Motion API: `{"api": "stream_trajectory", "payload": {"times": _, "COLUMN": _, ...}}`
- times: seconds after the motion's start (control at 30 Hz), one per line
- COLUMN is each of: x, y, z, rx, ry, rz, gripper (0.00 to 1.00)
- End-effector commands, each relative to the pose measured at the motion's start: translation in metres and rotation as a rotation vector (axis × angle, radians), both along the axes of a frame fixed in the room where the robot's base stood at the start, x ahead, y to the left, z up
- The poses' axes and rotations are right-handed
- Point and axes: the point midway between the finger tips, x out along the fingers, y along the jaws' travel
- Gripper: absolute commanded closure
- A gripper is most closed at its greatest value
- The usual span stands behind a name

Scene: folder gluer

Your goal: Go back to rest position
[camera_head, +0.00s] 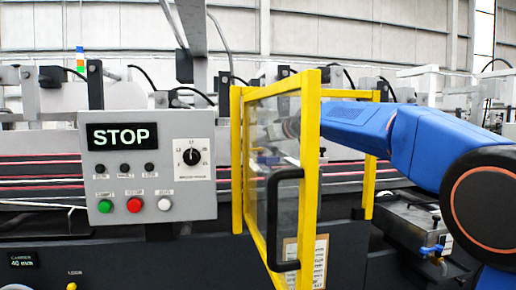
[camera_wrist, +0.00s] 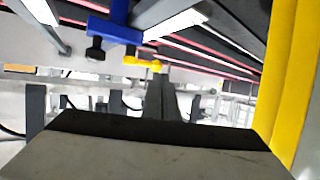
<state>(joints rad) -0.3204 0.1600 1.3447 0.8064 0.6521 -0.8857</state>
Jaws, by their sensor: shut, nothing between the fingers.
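My blue arm reaches in from the right in the head view and passes behind the yellow-framed guard door (camera_head: 312,170). The door stands swung open toward me, with a clear panel and a black handle (camera_head: 285,215). The end of my arm shows only dimly through the panel. In the wrist view my gripper (camera_wrist: 160,80) has its two dark fingers together, with nothing held between them.
A yellow frame post (camera_wrist: 288,80) runs close along the right of the wrist view. A grey control panel (camera_head: 148,170) with a STOP display, a dial and several buttons stands left of the door. Red-lined machine rails (camera_head: 60,170) run behind it.

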Motion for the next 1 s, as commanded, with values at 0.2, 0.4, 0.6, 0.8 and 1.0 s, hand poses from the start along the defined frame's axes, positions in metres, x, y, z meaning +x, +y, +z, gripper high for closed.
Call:
{"api": "stream_trajectory", "payload": {"times": 0.2, "x": -0.030, "y": -0.028, "z": 0.017, "rx": 0.000, "ry": -0.002, "rz": -0.001, "gripper": 1.00}}
{"api": "stream_trajectory", "payload": {"times": 0.4, "x": -0.049, "y": -0.046, "z": 0.026, "rx": 0.001, "ry": 0.001, "rz": 0.000, "gripper": 1.00}}
{"api": "stream_trajectory", "payload": {"times": 0.6, "x": -0.059, "y": -0.055, "z": 0.029, "rx": -0.002, "ry": 0.005, "rz": -0.003, "gripper": 1.00}}
{"api": "stream_trajectory", "payload": {"times": 0.8, "x": -0.096, "y": -0.088, "z": 0.005, "rx": -0.033, "ry": 0.074, "rz": -0.049, "gripper": 1.00}}
{"api": "stream_trajectory", "payload": {"times": 1.0, "x": -0.163, "y": -0.143, "z": -0.048, "rx": -0.085, "ry": 0.203, "rz": -0.141, "gripper": 1.00}}
